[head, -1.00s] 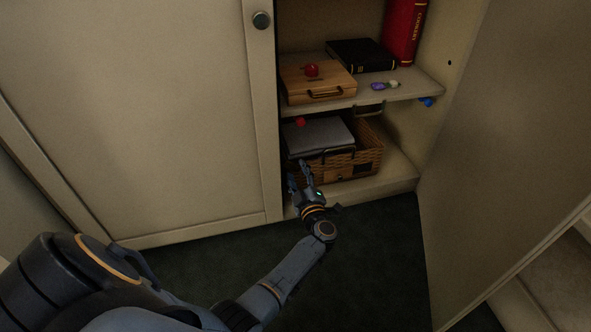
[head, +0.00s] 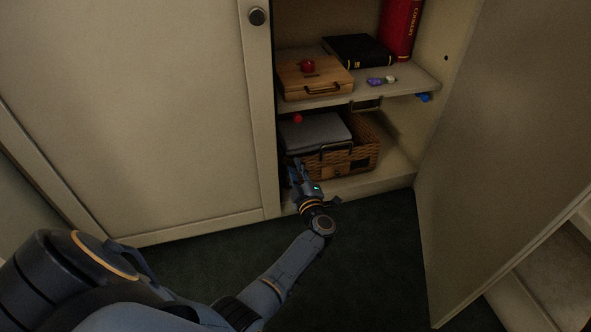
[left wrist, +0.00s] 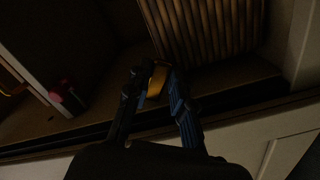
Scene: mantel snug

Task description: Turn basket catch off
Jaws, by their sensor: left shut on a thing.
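The woven basket (head: 362,160) stands on the lower shelf of the open cupboard; its ribbed side also shows in the left wrist view (left wrist: 205,28). My left gripper (head: 297,167) is at the basket's front left. In the left wrist view, my left gripper (left wrist: 154,84) is shut on a small gold-coloured piece (left wrist: 158,79) just beside the basket's side. This piece looks like the basket catch; the fingers hide part of it, and its setting cannot be told. My right gripper is not in view.
A grey lidded thing (head: 314,133) sits at the basket, below a small red knob (head: 298,118). The open door (head: 500,150) stands at right.

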